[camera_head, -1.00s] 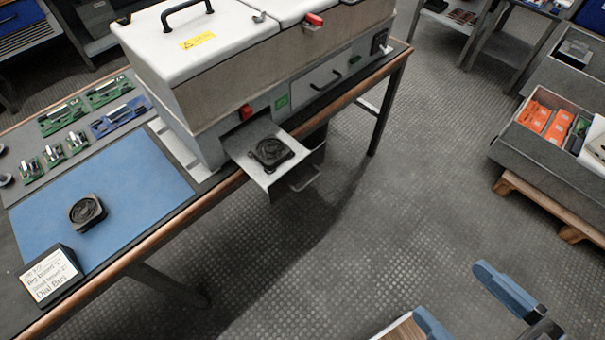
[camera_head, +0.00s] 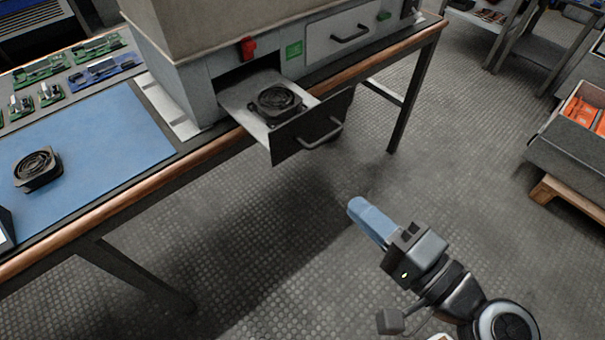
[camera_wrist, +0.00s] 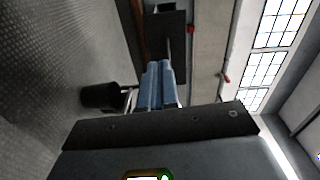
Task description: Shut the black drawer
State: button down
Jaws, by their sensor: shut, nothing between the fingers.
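The black drawer (camera_head: 297,143) is pulled out of the grey cabinet, with a black front and a metal bar handle (camera_head: 322,134). A black fan (camera_head: 276,102) lies in its light tray. My gripper (camera_head: 358,208) is in front of the drawer and to its lower right in the head view, apart from it. Its blue fingers are shut and empty. In the wrist view the fingers (camera_wrist: 159,68) point towards a dark panel (camera_wrist: 165,35) that looks like the drawer front.
The white drawer (camera_head: 352,30) beside it is shut. A red switch (camera_head: 248,47) sits above the black drawer's opening. A second fan (camera_head: 37,168) lies on the blue mat (camera_head: 95,150). The floor before the bench is clear.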

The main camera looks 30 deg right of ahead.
jog(key=p, duration=0.5)
send_near(287, 145)
jog(key=x, duration=0.5)
jog(key=shift+w, duration=0.3)
jog(key=shift+w+a+f, duration=0.15)
jog(key=shift+w+a, duration=0.1)
jog(key=shift+w, duration=0.35)
jog(key=shift+w, duration=0.1)
